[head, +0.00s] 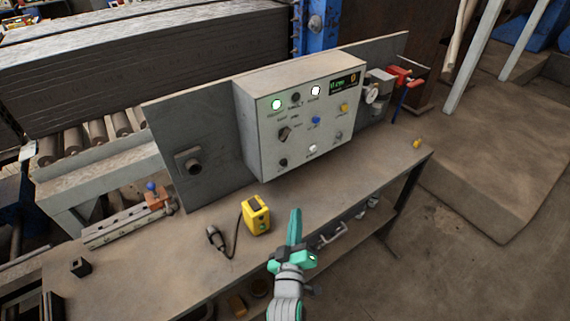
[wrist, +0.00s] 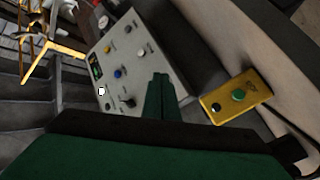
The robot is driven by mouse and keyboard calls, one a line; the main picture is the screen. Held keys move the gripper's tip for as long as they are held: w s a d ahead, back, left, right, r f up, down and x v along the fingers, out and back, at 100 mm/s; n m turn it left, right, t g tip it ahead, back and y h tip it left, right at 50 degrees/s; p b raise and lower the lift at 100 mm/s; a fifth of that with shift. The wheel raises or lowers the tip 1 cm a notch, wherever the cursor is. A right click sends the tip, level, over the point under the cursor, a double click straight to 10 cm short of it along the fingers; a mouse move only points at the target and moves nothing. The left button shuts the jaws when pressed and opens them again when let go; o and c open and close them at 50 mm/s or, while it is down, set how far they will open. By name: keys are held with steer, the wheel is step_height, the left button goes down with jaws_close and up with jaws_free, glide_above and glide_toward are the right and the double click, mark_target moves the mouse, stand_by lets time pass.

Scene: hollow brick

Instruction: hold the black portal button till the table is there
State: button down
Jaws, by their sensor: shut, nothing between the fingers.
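The grey control box (head: 300,115) stands at the back of the bench. Its face has a black button (head: 283,162) at lower left, a dark button between two lit lamps, a black rotary knob (head: 284,133), and blue, yellow and white buttons. The labels are too small to tell which one is the portal button. A yellow hand box (head: 256,214) stands on the bench; the wrist view shows a black button (wrist: 216,107) and a green one on it. My gripper (head: 295,213) is shut and empty, in front of the control box and right of the yellow box, apparently touching neither.
A small display (head: 344,84) sits at the box's upper right. A black cable plug (head: 216,240) lies left of the yellow box. The bench top (head: 375,190) on the right is mostly clear.

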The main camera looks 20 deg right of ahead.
mark_target(284, 163)
steer(key=w+d+r+h, duration=0.1)
steer(key=w+d+r, duration=0.3)
steer(key=r, duration=0.1)
steer(key=shift+d+h, duration=0.3)
steer(key=shift+d, duration=0.1)
steer(key=shift+w+r, duration=0.1)
steer(key=shift+w, duration=0.05)
steer(key=w+a, duration=0.3)
steer(key=w, duration=0.5)
steer(key=shift+w+d, duration=0.1)
stand_by(1.1)
steer(key=shift+a, duration=0.2)
steer(key=shift+d, duration=0.1)
stand_by(0.3)
